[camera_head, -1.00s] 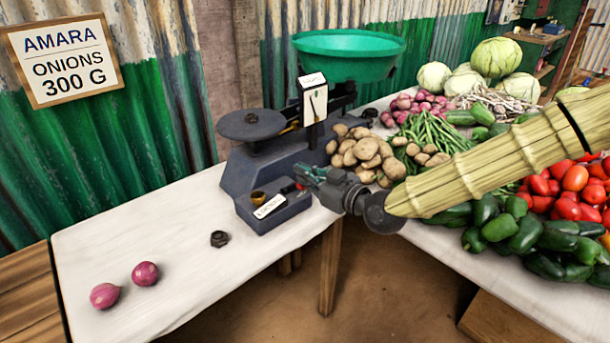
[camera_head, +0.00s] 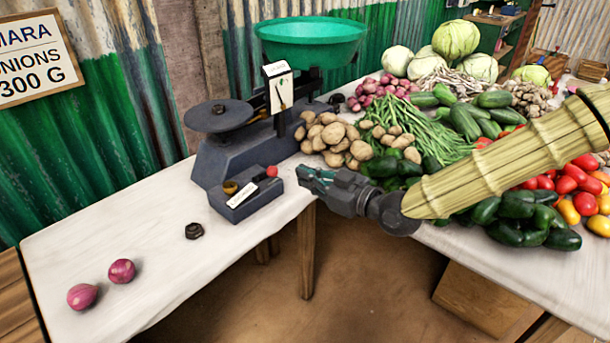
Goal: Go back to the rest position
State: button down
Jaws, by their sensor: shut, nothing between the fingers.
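My gripper (camera_head: 303,177) is shut and empty, at the end of my bamboo-like arm that reaches in from the right. It hangs in front of the potatoes, just right of the scale's front box (camera_head: 247,196), and apart from it. The balance scale (camera_head: 235,150) stands on the white table, with a green bowl (camera_head: 312,45) on its right side and a dark flat plate (camera_head: 217,116) on its left. A red knob (camera_head: 271,171) shows on the front box, clear of my gripper.
Two red onions (camera_head: 122,270) and a dark hex weight (camera_head: 194,230) lie on the white table (camera_head: 150,238). Potatoes (camera_head: 333,138), green beans, peppers and tomatoes (camera_head: 572,178) crowd the right side. A sign (camera_head: 32,58) hangs on the wall. The floor between the table wings is open.

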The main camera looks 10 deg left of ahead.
jog(key=shift+a, duration=0.1)
jog(key=s+d+f+m+g+h, duration=0.25)
jog(key=s+d+f, duration=0.35)
jog(key=f, duration=0.7)
jog(key=s+d+f+m+g+h, duration=0.1)
jog(key=s+d+f+m+h, duration=0.3)
jog(key=s+f, duration=0.6)
jog(key=s+d+f+m+g+h, duration=0.25)
jog(key=s+d+f, duration=0.25)
jog(key=f, duration=1)
jog(key=s+d+f+m+g+h, duration=0.2)
jog(key=s+d+f+h, duration=0.15)
jog(key=s+d, duration=0.4)
jog(key=s+d+f+m+g+h, duration=0.15)
jog(key=s+d+f, duration=0.25)
jog(key=s+d, duration=0.4)
notch_tip(320, 180, up, 16)
jog(key=a+p, duration=0.1)
jog(key=p, duration=1.4)
jog(key=shift+a+f+m+p, duration=0.2)
jog(key=shift+a+m+p, duration=0.15)
jog(key=shift+a+m, duration=0.1)
jog(key=shift+s, duration=0.1)
